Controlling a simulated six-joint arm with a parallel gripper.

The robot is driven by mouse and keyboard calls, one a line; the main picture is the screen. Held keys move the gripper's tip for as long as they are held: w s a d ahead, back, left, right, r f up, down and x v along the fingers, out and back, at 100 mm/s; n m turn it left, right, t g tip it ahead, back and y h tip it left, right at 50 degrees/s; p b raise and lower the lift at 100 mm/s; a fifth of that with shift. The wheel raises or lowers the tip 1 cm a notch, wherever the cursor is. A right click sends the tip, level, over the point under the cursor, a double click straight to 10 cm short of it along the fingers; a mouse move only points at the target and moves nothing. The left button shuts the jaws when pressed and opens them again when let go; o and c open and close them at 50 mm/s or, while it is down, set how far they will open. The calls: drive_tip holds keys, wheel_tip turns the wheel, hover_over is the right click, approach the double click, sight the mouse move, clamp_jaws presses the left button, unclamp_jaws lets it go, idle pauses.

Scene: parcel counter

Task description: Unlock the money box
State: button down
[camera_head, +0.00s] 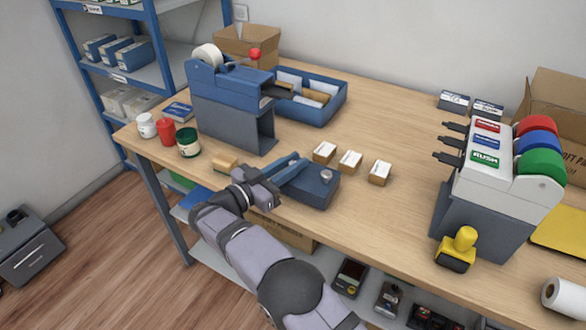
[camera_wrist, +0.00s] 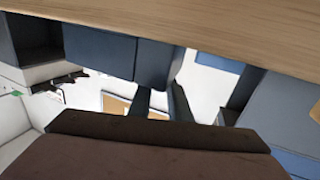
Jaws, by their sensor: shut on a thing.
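The money box (camera_head: 318,192) is a low dark blue box with a round silver piece on its top, near the front edge of the counter. My gripper (camera_head: 291,168) reaches in from the lower left, at the left and far side of the box. In the head view the fingers look close against the box, but I cannot tell whether they touch it. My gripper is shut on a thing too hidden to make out. The wrist view shows the two dark fingers (camera_wrist: 162,103) close together. No key is clearly visible.
Three small cartons (camera_head: 350,161) stand just behind the box. A blue-grey tape dispenser (camera_head: 232,105) stands behind left, with jars (camera_head: 188,143) beside it. A label dispenser (camera_head: 495,175) and a yellow-handled stamp (camera_head: 457,250) are at the right. The middle right of the counter is clear.

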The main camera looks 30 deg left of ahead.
drive_tip(key=shift+h, duration=0.3)
idle(0.4)
drive_tip(key=c, duration=1.6)
unclamp_jaws()
drive_tip(key=shift+c, duration=0.2)
drive_tip(key=shift+b+v, duration=1.05)
drive_tip(key=shift+v, duration=2.6)
drive_tip(key=shift+r, duration=0.1)
